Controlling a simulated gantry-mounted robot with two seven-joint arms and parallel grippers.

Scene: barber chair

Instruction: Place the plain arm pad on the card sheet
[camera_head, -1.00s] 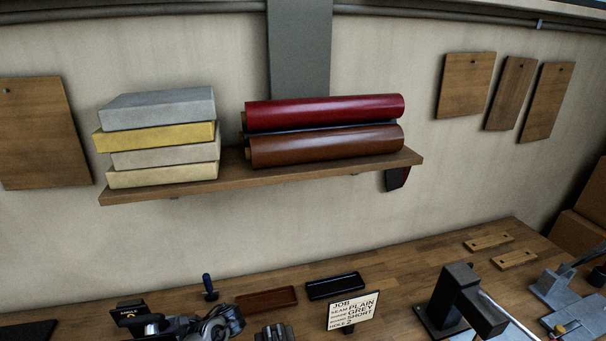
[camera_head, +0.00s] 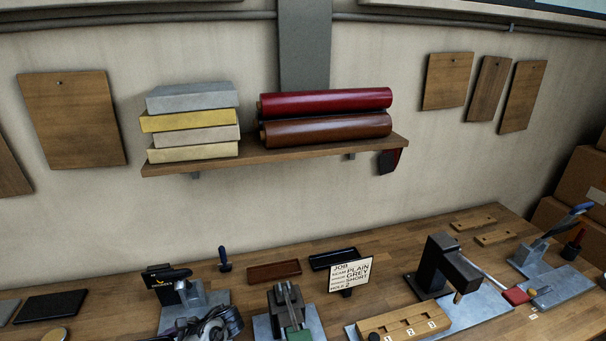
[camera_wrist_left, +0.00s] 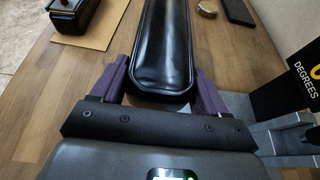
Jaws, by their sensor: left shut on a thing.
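In the left wrist view my left gripper (camera_wrist_left: 160,70) has its purple fingers shut on a long, smooth black arm pad (camera_wrist_left: 163,40), one on each side of its near end. The pad points away from the gripper and its far end is cut off by the top of the view. A tan sheet (camera_wrist_left: 98,38), which looks like the card sheet, lies on the wooden bench to the left of the pad, apart from it in the picture. I cannot see the sheet in the head view. My right gripper is not in view.
A black box with a red knob (camera_wrist_left: 75,16) stands on the tan sheet. The angle device (camera_wrist_left: 300,75) is close on the right. A round tin (camera_wrist_left: 207,8) and black mat (camera_wrist_left: 238,11) lie beyond. The head view shows a job sign (camera_head: 350,274) and a numbered wooden block (camera_head: 403,322).

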